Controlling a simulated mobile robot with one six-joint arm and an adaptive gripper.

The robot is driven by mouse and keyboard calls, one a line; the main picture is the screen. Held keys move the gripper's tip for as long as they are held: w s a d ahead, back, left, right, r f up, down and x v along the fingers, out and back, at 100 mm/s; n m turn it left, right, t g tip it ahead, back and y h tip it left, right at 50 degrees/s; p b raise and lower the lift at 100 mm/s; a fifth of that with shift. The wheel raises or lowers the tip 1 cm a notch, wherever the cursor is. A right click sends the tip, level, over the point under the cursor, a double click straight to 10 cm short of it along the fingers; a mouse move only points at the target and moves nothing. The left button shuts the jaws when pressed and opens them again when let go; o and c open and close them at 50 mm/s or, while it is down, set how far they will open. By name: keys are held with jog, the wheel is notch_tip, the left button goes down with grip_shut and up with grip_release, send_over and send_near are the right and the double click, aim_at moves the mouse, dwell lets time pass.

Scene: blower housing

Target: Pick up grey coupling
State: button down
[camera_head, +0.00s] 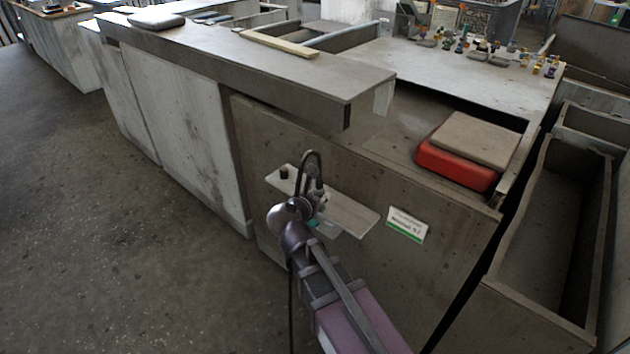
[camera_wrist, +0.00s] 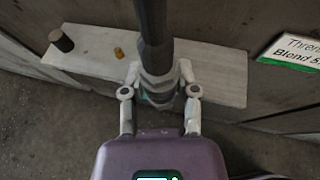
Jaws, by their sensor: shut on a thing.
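In the wrist view my gripper (camera_wrist: 158,75) is shut on a grey coupling (camera_wrist: 157,86) with a faceted collar. The fingers press on it from both sides. A dark grey, hose-like length (camera_wrist: 152,25) runs from it to the top edge of the view. In the head view my gripper (camera_head: 318,197) is small, over the light shelf (camera_head: 352,214); a dark curved loop (camera_head: 311,158) rises beside it. The coupling is too small to make out there. Whether it touches the shelf cannot be told.
A dark cylinder (camera_wrist: 61,40) stands on the shelf's left end, with a small yellow piece (camera_wrist: 118,52) nearer the gripper. A green-and-white label (camera_head: 407,224) is on the panel right of the shelf. A red box (camera_head: 455,169) with a grey lid lies above. Open floor is at left.

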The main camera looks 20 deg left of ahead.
aim_at(323, 205)
jog(key=shift+s+d+r, duration=0.1)
jog(key=shift+s+d, duration=0.4)
jog(key=shift+s, duration=0.4)
jog(key=shift+s+d+r, duration=0.1)
jog(key=shift+s+d, duration=0.4)
jog(key=shift+s, duration=0.35)
jog(key=shift+s, duration=0.1)
